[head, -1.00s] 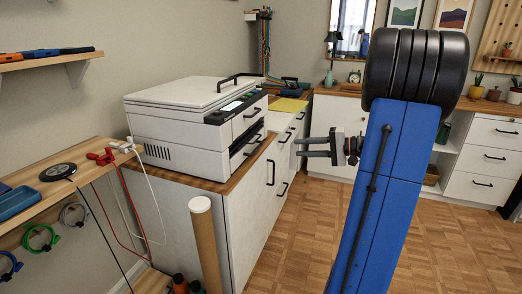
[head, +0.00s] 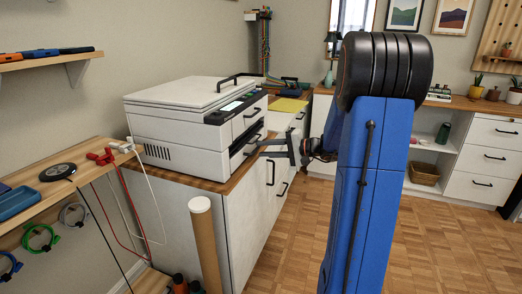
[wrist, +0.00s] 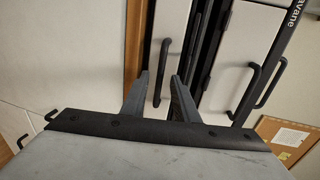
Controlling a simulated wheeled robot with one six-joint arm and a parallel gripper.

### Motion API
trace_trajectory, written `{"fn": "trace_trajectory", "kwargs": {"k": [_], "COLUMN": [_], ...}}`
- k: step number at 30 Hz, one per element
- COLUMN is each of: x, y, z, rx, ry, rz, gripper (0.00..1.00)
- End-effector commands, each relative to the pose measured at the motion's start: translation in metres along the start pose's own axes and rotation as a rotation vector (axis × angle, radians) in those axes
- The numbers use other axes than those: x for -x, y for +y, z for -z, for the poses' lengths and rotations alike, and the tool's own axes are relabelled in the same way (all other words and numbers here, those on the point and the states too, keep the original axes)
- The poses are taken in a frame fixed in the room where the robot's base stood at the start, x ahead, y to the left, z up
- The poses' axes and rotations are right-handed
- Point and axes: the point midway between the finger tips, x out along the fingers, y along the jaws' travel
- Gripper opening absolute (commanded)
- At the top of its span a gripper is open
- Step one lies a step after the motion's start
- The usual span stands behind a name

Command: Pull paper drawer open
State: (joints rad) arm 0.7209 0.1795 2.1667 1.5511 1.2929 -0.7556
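The white printer (head: 180,122) stands on the wood-topped cabinet at the left in the head view. Its front has an upper panel and a lower drawer (wrist: 178,30), each with a black handle. The lower drawer's handle (wrist: 162,72) lies between my gripper's fingertips in the wrist view, and the drawer looks shut. My gripper (head: 266,149) is open just in front of the printer's lower front. My gripper also shows in the wrist view (wrist: 160,85), its fingers on either side of the handle. I cannot tell whether they touch it.
The upper panel's handle (wrist: 248,92) lies right of my fingers in the wrist view. The cabinet (head: 235,225) below the printer has black handles on its front. A cardboard tube (head: 207,245) stands by its near side. The wood floor (head: 290,250) is clear.

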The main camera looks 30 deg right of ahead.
Motion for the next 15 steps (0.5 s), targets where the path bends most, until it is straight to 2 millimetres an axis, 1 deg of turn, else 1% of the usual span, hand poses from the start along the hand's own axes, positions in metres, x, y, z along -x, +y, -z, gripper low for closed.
{"fn": "trace_trajectory", "kwargs": {"k": [1,6,15], "x": [-0.006,-0.018,-0.02], "y": [0.0,0.0,0.0], "z": [0.0,0.0,0.0], "rx": [0.0,0.0,0.0], "ry": [-0.002,-0.001,0.0], "rz": [0.0,-0.001,0.0], "gripper": [0.27,0.27,0.27]}}
